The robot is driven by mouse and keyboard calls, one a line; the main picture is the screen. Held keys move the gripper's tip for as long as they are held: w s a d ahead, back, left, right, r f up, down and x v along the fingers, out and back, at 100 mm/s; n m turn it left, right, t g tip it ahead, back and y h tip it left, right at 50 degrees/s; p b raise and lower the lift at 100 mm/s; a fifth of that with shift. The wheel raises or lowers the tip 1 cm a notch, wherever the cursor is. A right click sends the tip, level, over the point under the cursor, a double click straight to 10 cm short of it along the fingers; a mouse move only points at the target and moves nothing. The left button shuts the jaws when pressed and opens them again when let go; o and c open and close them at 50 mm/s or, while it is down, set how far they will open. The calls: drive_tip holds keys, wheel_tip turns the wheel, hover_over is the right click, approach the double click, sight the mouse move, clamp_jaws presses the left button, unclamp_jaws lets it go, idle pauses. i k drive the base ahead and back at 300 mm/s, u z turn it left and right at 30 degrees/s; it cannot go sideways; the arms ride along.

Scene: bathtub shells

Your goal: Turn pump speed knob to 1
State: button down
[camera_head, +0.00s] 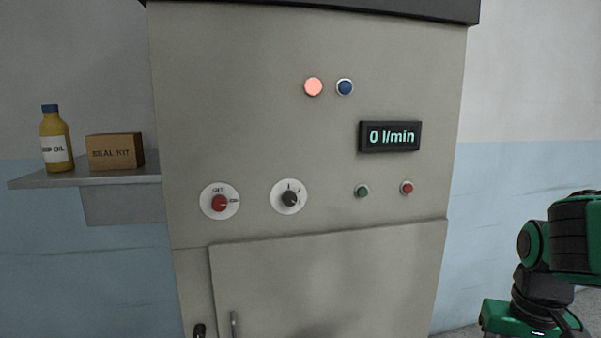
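A black rotary knob (290,198) sits on a round white dial on the front of a grey-beige cabinet (260,130). Small marks surround it, too small to read; its setting cannot be told. To its left is a red rotary knob (219,203) on a similar white dial, with small blurred labels above and to the right. I cannot read any label naming the pump speed knob. A dark display (390,136) above right reads "0 l/min". My arm shows at the right edge, away from the cabinet's knobs. My gripper is not in view.
A lit reddish lamp (313,87) and a blue one (345,87) are above. A green button (362,191) and a red button (406,187) sit below the display. A shelf (100,178) at left holds an oil bottle (55,140) and a seal kit box (115,152).

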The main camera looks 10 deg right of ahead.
sight(289, 198)
drive_tip(key=z, duration=0.35)
drive_tip(key=k, duration=1.35)
drive_tip(key=u, duration=0.45)
drive_tip(key=i, duration=1)
drive_tip(key=z, duration=0.05)
